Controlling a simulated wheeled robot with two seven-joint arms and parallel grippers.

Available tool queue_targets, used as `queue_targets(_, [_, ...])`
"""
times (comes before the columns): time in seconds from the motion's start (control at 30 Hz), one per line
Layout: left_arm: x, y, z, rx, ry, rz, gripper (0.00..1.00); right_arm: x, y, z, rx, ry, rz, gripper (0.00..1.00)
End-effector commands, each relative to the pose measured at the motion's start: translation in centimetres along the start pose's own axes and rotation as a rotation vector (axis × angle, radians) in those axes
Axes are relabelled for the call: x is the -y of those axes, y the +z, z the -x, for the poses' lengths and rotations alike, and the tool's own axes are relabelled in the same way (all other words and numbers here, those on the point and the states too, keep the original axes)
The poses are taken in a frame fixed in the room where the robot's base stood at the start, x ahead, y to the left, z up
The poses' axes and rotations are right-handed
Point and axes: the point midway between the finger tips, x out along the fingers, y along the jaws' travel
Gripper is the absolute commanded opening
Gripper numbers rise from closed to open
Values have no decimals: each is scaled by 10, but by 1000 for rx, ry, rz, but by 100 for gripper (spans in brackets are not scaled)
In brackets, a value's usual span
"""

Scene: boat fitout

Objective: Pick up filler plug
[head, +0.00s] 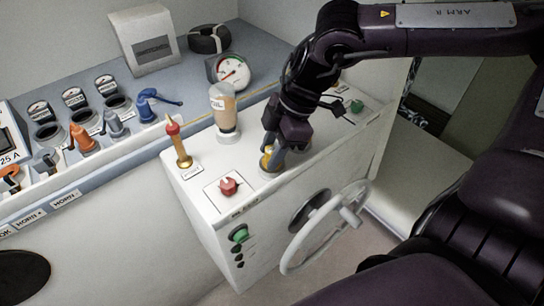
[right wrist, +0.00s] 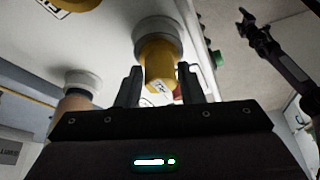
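The filler plug is a yellow block-like piece with a small white label; it stands in a round pale grey collar on the white console and shows in the right wrist view (right wrist: 159,66). In the head view the plug (head: 266,160) is partly hidden by my right gripper (head: 275,150). In the right wrist view the two dark fingers of my right gripper (right wrist: 160,88) stand one on each side of the plug, with narrow gaps. My left gripper (right wrist: 252,17) shows small and dark at the upper right of the right wrist view, away from the plug, its fingers apart.
On the console (head: 205,180) stand a clear-topped bottle (head: 223,110), a gold cone-tipped piece (head: 179,143) and a red knob (head: 229,186). A white handwheel (head: 327,228) projects from its front. A gauge (head: 232,72) and several switches fill the shelf behind.

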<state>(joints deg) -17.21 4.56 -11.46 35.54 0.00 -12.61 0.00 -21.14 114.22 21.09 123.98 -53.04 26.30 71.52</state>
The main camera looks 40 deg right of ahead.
Motion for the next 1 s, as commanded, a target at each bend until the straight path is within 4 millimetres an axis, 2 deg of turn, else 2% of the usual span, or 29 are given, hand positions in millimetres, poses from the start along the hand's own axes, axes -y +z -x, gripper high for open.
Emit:
queue_targets(0.13, [0,0,0,0,0,0,73,0,0,-1,1,-1,0,7])
queue_targets(0.2, [0,0,0,0,0,0,73,0,1,-1,1,-1,-1,0])
queue_targets(0.47, [0,0,-1,1,0,0,73,0,0,2,1,0,0,0])
queue_targets(0.63, [0,1,-6,1,0,0,73,-1,-6,15,1,4,2,0])
queue_targets(0.77, [0,1,-13,1,-1,0,73,-2,-16,38,1,7,4,0])
queue_targets(0.87, [0,2,-21,1,-1,0,73,-2,-26,64,2,11,3,0])
queue_targets(1.0, [0,3,-31,1,-1,0,73,-1,-45,110,3,11,1,0])
